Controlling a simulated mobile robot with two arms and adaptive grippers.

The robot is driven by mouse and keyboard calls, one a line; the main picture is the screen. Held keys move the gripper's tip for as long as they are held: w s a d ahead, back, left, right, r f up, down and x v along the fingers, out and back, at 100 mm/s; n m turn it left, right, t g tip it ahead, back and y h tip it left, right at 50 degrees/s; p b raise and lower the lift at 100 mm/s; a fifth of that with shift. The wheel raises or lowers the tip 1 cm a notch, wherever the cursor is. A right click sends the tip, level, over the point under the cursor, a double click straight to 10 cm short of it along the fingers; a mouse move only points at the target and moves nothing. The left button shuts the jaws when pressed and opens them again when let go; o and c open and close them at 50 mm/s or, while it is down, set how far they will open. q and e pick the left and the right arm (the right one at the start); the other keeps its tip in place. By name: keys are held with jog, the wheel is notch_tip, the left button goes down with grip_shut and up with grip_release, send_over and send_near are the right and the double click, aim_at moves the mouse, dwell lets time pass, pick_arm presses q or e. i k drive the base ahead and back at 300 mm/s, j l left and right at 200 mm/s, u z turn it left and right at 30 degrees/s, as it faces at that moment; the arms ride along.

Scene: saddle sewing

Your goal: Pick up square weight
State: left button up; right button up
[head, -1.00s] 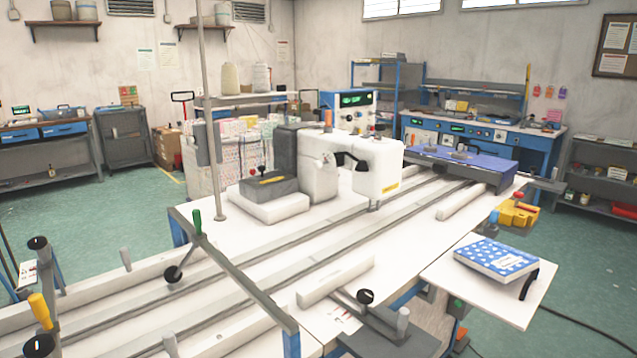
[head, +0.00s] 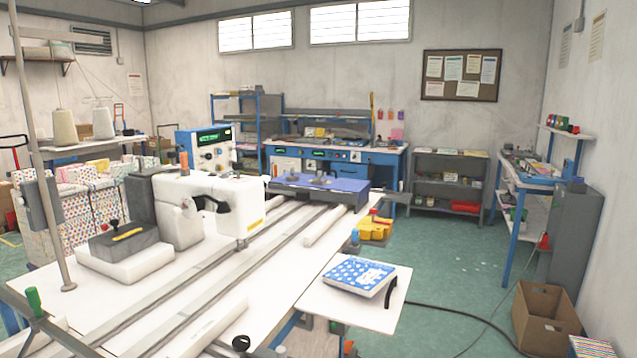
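I cannot make out for certain which thing is the square weight. Small grey pieces (head: 322,180) lie on the blue-topped platform (head: 348,186) at the far end of the sewing table; their shape is too small to tell. A dark grey block (head: 122,246) with a yellow strip and a red-and-black knob sits on the white base of the sewing machine (head: 215,200). Neither of my grippers shows in the head view.
The long white table (head: 235,315) with rails fills the lower left. A side shelf (head: 340,308) holds a blue dotted booklet (head: 358,276). A cardboard box (head: 545,318) stands at lower right, and a cable crosses the green floor (head: 450,260). Floor between table and right-hand bench is mostly open.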

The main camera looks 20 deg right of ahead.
aim_at(320, 181)
jog(key=i+l+u, duration=0.25)
jog(key=l, duration=0.6)
jog(key=i+l+u, duration=0.2)
jog(key=l, duration=0.7)
jog(key=i+l+u, duration=0.25)
jog(key=l, duration=0.65)
jog(key=k+l+u, duration=0.1)
jog(key=l+u, duration=0.15)
jog(key=l, duration=0.65)
